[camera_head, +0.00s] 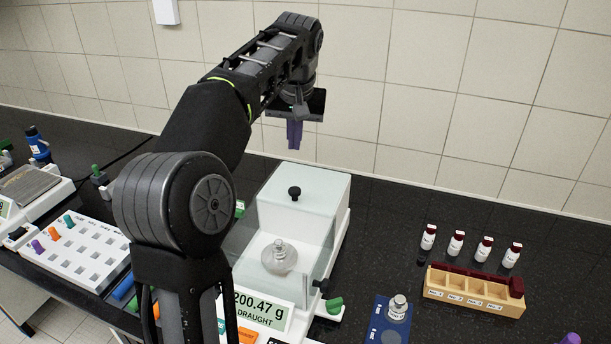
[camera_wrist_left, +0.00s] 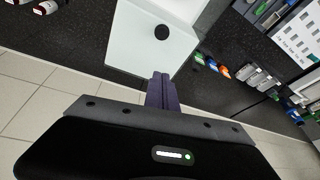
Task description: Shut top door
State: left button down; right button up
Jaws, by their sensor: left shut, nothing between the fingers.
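The balance has a clear glass draught shield (camera_head: 322,245) with a pale top door (camera_head: 315,190) bearing a black knob (camera_head: 294,193). The display (camera_head: 262,309) reads 200.47 g and DRAUGHT. My left gripper (camera_head: 295,136) is shut and empty, above the rear of the balance, apart from the knob. Its purple-grey fingers (camera_wrist_left: 161,92) point down.
A white rack (camera_head: 80,250) with coloured pegs lies left. Several red-capped vials (camera_head: 456,243) and a wooden rack (camera_head: 474,291) stand right. A small metal weight or bottle (camera_head: 397,307) sits on a blue mat (camera_head: 378,325). The tiled wall (camera_head: 420,90) is close behind.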

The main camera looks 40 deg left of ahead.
pick_arm(q)
jog(key=n, duration=0.2)
jog(key=shift+a+r+n, duration=0.3)
jog(key=shift+a+n, duration=0.05)
jog(key=shift+n, duration=0.05)
jog(key=shift+f, duration=0.1)
jog(key=b, duration=0.2)
send_over(292, 184)
notch_tip(292, 184, down, 9)
jog(key=shift+f, duration=0.2)
jog(key=shift+s+d+f+p, duration=0.1)
jog(key=shift+s+d+p, duration=0.3)
jog(key=shift+s+d, duration=0.9)
jog(key=shift+d, duration=0.05)
jog(key=shift+f, duration=0.2)
